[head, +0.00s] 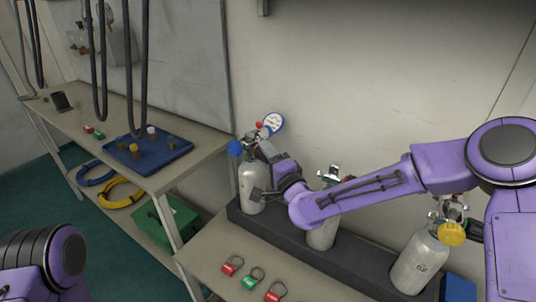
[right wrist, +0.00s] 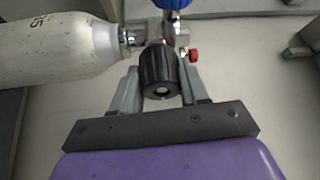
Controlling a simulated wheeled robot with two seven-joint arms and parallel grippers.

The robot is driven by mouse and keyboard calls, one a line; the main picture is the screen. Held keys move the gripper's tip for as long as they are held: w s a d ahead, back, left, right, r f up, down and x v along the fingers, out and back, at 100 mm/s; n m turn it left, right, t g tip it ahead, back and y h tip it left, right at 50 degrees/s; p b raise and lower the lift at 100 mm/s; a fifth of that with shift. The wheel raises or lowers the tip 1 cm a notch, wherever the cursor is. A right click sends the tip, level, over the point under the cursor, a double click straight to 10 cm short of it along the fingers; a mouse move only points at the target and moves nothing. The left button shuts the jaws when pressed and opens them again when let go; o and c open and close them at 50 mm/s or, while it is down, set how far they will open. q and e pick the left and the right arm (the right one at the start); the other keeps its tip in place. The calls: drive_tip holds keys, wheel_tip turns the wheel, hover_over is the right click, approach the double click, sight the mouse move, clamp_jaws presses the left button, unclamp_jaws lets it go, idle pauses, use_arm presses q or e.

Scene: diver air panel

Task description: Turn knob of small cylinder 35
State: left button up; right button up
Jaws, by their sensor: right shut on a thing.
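The small white cylinder (head: 251,188) at the left of the dark rack has a blue knob (head: 235,148) and a round gauge (head: 273,123) at its valve. In the right wrist view the cylinder (right wrist: 70,45) lies across the upper left, with a mark that reads like 35. Its black ribbed knob (right wrist: 159,72) sits between the fingers of my right gripper (right wrist: 160,85), which is shut on it. In the head view the wrist partly hides the valve and the black knob. My left gripper is out of view; only part of the left arm shows.
A middle cylinder (head: 321,235) is partly behind my right arm. A right cylinder (head: 418,262) has a yellow knob (head: 452,234). Red and green padlock-like tags (head: 253,277) lie on the bench in front. A blue tray (head: 147,152) stands on the left table.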

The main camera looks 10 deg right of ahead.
idle(0.4)
drive_tip(key=o, duration=1)
drive_tip(key=shift+o, duration=0.2)
drive_tip(key=r+b+v, duration=0.1)
drive_tip(key=v, duration=0.9)
drive_tip(key=shift+s+f+b, duration=0.2)
drive_tip(key=shift+f+b, duration=0.2)
drive_tip(key=shift+f, duration=0.1)
